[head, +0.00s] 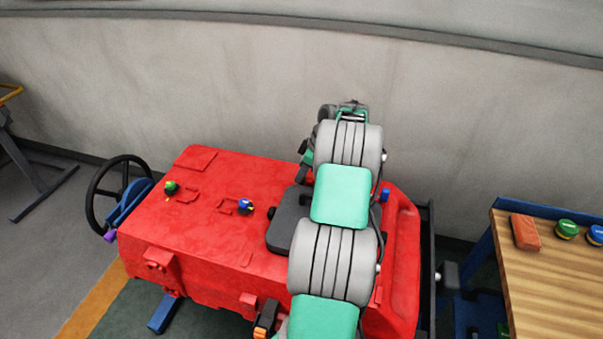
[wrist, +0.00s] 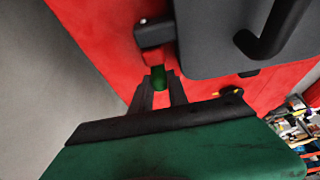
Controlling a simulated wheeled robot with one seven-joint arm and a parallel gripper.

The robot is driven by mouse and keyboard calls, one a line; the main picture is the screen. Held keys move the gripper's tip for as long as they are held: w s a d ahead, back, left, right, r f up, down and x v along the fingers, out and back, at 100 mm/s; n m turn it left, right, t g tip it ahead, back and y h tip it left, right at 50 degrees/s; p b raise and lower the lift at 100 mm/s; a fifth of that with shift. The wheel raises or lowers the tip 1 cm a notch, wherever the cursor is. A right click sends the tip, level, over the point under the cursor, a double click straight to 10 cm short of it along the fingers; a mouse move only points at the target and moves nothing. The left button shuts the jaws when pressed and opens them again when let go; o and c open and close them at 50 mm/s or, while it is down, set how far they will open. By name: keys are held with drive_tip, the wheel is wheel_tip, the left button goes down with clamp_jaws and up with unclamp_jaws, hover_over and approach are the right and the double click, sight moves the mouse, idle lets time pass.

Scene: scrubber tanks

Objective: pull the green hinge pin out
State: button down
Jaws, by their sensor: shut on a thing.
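The green hinge pin (wrist: 159,74) shows in the wrist view between the two dark fingertips of my gripper (wrist: 161,87), which is shut on it. The pin's upper end is next to a dark hinge block (wrist: 154,33) at the corner of a dark grey lid (wrist: 215,45). How much of the pin sits inside the hinge cannot be seen. In the head view the lid (head: 287,222) lies on the red scrubber tank (head: 205,235), and my arm covers its right part. The pin and my fingertips are hidden there.
The lid's black handle (wrist: 275,32) stands up close to my gripper. A green-capped knob (head: 171,187) and a blue-capped knob (head: 246,206) are on the tank. A wooden bench (head: 550,285) stands at right; a grey wall (head: 230,85) is behind.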

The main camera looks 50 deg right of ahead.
drive_tip(key=shift+w, duration=0.1)
drive_tip(key=w, duration=0.1)
drive_tip(key=w+a, duration=0.1)
drive_tip(key=w, duration=0.1)
drive_tip(key=shift+w+a+r+b, duration=0.1)
drive_tip(key=shift+a+b, duration=0.2)
drive_tip(key=shift+a, duration=0.05)
drive_tip(key=c, duration=1.7)
unclamp_jaws()
drive_tip(key=shift+o, duration=0.7)
drive_tip(key=shift+w+a, duration=0.15)
drive_tip(key=shift+d, duration=0.2)
drive_tip(key=shift+s+d+r, duration=0.1)
drive_tip(key=shift+s+r, duration=0.2)
drive_tip(key=shift+r, duration=0.1)
drive_tip(key=v, duration=0.6)
drive_tip(key=shift+s+r, duration=0.1)
drive_tip(key=shift+r, duration=0.3)
